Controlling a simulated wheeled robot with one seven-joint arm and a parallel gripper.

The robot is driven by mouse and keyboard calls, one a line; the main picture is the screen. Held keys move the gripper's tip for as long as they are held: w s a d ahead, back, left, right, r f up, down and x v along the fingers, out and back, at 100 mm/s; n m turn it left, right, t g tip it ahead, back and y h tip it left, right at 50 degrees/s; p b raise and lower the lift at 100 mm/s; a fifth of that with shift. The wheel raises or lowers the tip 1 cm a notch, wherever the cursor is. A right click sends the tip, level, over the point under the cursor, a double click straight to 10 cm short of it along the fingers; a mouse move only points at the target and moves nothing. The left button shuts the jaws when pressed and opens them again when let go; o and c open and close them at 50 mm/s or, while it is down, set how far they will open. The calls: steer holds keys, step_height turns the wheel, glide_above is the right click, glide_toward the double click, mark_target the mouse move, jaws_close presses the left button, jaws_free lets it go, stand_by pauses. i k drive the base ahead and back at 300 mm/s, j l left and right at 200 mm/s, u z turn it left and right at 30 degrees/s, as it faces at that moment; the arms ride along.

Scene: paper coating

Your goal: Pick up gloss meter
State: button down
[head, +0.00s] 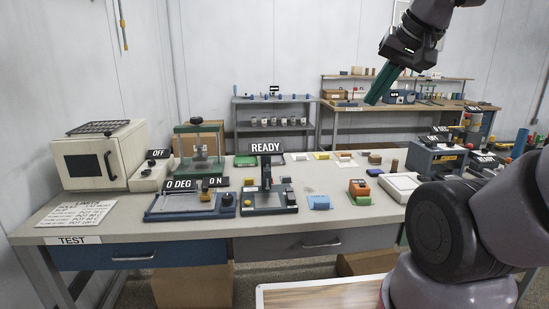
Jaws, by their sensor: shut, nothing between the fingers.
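No label names the gloss meter, so I cannot tell for sure which thing it is. Two small box-like instruments lie near the front middle of the test bench (300,226). One is a blue box (320,202); the other is an orange box (358,187) with a dark top, on a green base. My gripper (373,99) hangs at the upper right, well above the bench, with its green fingers pointing down and left. It is shut and empty, apart from both boxes.
A READY stand (268,198) and a 0 DEG device (185,204) stand left of the boxes. A white tray (400,187) lies right of them. A white oven (98,158) is at far left. Bare bench shows around the blue box.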

mark_target(355, 188)
steer(key=i+l+z, duration=0.2)
steer(key=i, duration=0.3)
steer(key=i+l+z, duration=0.1)
steer(key=i+z, duration=0.15)
steer(key=i, duration=0.2)
